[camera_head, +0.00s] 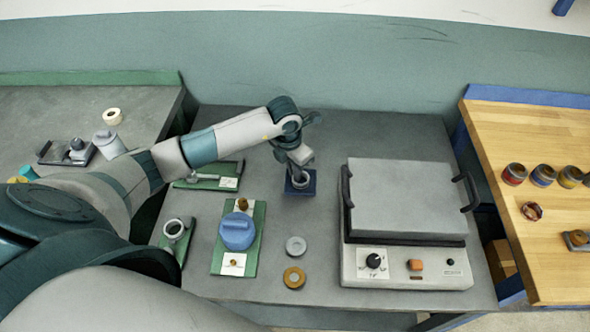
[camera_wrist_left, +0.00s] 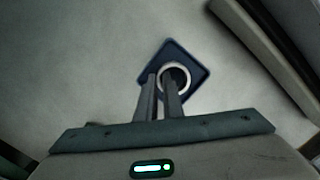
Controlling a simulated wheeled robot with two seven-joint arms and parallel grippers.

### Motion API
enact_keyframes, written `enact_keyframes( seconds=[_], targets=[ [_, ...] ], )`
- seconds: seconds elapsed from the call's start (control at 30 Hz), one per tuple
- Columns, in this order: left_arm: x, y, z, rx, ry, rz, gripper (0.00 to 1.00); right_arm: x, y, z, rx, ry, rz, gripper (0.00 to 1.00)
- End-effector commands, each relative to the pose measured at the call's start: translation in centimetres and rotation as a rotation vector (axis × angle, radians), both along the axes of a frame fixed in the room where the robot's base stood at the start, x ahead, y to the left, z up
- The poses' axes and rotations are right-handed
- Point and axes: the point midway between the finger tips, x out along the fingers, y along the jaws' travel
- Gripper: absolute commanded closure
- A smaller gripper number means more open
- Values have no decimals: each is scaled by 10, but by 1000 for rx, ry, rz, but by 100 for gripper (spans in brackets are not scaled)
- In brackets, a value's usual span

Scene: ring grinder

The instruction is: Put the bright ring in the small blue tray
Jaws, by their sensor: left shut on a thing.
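The small blue tray (camera_head: 301,191) lies on the grey table, left of the big grey machine. It also shows in the left wrist view (camera_wrist_left: 201,73) as a dark blue square. My left gripper (camera_head: 299,176) points down over the tray. In the left wrist view my left gripper (camera_wrist_left: 161,88) is shut on the near side of the bright ring (camera_wrist_left: 187,78). The ring lies within the tray's outline, and I cannot tell whether it touches the tray floor. My right gripper is in neither view.
A grey machine (camera_head: 404,202) with a lid and knobs stands right of the tray. A dull grey ring (camera_head: 296,246) and a brass ring (camera_head: 294,278) lie in front. Bare table separates these.

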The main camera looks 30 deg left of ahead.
Motion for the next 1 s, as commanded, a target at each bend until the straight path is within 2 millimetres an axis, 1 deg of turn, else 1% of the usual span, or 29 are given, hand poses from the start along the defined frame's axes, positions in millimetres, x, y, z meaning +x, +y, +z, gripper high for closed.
enact_keyframes(
  seconds=[0.03,0.07,0.1,0.37,0.53,0.57,0.67,0.77,1.0],
  targets=[
    [0,0,-3,0,0,0,100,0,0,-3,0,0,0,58],
    [0,0,-2,0,0,0,88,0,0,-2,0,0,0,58],
    [0,0,-1,0,0,0,85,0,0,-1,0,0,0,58],
    [0,0,-1,0,0,0,85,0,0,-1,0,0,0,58],
    [0,0,3,0,0,0,85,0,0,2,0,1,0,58],
    [0,0,3,0,-1,0,85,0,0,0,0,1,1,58],
    [0,0,12,0,-4,0,85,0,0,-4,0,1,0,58],
    [-2,1,25,0,-4,-2,85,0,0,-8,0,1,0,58],
    [-7,3,66,0,-6,-1,85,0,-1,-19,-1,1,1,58]
  ],
)
